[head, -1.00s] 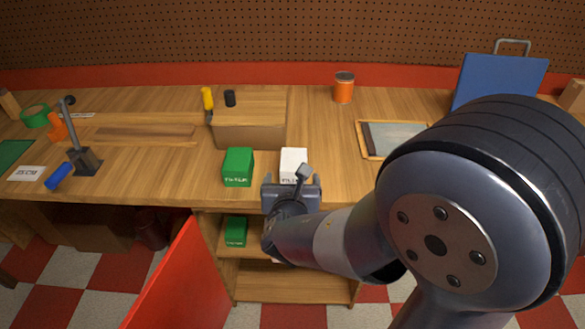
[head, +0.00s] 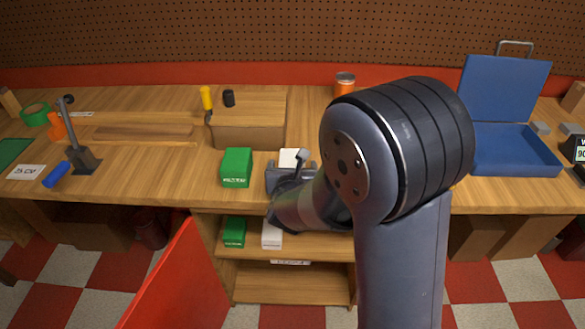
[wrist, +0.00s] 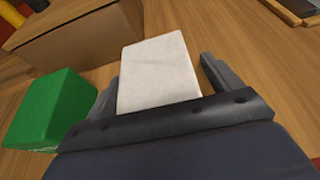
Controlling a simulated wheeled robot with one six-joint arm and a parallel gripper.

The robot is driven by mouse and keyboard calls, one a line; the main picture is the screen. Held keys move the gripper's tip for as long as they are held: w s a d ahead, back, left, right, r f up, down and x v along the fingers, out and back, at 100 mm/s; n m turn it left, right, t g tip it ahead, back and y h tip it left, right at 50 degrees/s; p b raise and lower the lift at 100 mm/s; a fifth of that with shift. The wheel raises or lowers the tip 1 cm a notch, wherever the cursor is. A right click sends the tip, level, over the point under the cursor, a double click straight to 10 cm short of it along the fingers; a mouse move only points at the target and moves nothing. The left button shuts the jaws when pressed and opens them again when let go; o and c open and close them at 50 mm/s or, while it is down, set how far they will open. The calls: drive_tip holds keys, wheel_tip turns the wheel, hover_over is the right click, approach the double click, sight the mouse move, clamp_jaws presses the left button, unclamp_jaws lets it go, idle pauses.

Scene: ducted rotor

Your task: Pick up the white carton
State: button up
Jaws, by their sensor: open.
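The white carton (head: 289,157) stands on the bench top to the right of a green carton, mostly hidden behind my gripper in the head view. In the wrist view the white carton (wrist: 157,70) lies between my two open fingers, with its pale top facing the camera. My gripper (head: 291,166) is at the carton, with one finger on each side; the wrist view also shows the gripper (wrist: 160,90). The right finger is apart from the carton; the left finger is close to its left side, and contact cannot be told. Another white carton (head: 271,236) sits on the shelf below.
A green carton (head: 236,167) stands just left of my gripper. A brown cardboard box (head: 248,132) is behind. An open blue case (head: 515,150) is at right. An orange can (head: 344,83) stands at the back. A red door (head: 172,275) hangs open below the bench.

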drive_tip(key=c, duration=1.2)
